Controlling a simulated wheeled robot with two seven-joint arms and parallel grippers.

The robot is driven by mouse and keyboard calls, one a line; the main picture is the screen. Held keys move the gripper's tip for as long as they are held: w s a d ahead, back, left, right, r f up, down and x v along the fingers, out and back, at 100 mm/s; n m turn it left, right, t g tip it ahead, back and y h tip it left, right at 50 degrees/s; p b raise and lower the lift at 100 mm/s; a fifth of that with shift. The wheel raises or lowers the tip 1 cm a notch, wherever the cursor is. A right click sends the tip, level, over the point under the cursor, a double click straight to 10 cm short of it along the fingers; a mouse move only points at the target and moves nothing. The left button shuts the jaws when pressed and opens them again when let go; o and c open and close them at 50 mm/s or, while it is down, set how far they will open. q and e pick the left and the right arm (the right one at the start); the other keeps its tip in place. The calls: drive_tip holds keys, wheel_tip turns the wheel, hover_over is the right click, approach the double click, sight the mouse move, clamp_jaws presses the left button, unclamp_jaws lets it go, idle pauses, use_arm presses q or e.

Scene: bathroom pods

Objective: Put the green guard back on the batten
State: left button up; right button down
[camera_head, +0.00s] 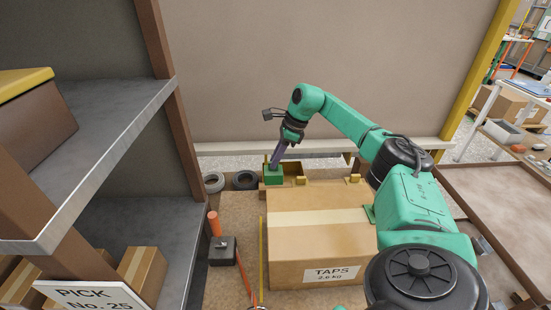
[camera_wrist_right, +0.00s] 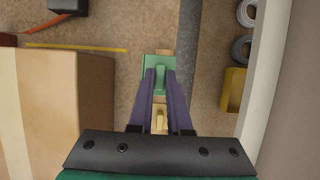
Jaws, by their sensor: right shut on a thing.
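The green guard (camera_head: 273,176) is a small green block near the back edge of the board, behind the cardboard box. My right gripper (camera_head: 274,163) reaches down to it from above. In the right wrist view, the purple fingers (camera_wrist_right: 159,78) are shut on the raised tab of the green guard (camera_wrist_right: 155,64). A narrow tan strip shows just past the guard, perhaps the batten; I cannot tell whether the guard touches it. A yellow block (camera_wrist_right: 160,119) lies below, between the fingers in the picture. My left gripper is not in view.
A large TAPS box (camera_head: 320,232) stands close in front of the guard, under my right arm. Yellow blocks (camera_head: 353,179) stand along the back edge. A grey shelf (camera_head: 110,125) is at left.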

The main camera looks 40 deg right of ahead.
sight(276, 169)
drive_tip(key=shift+d+f+b, duration=0.1)
drive_tip(key=shift+f+b, duration=1.95)
drive_tip(key=shift+f, duration=0.4)
wheel_tip(276, 169, down, 3)
drive_tip(key=b, duration=0.2)
drive_tip(key=shift+w+r+b, duration=0.15)
drive_tip(key=shift+b, duration=0.2)
drive_tip(key=shift+w+d+r+p, duration=0.15)
drive_tip(key=shift+p, duration=0.3)
drive_tip(key=c, duration=0.8)
unclamp_jaws()
drive_tip(key=v, duration=1.4)
drive_tip(key=shift+d+r+p, duration=0.1)
drive_tip(key=shift+d+p, duration=0.05)
drive_tip(key=shift+p, duration=0.25)
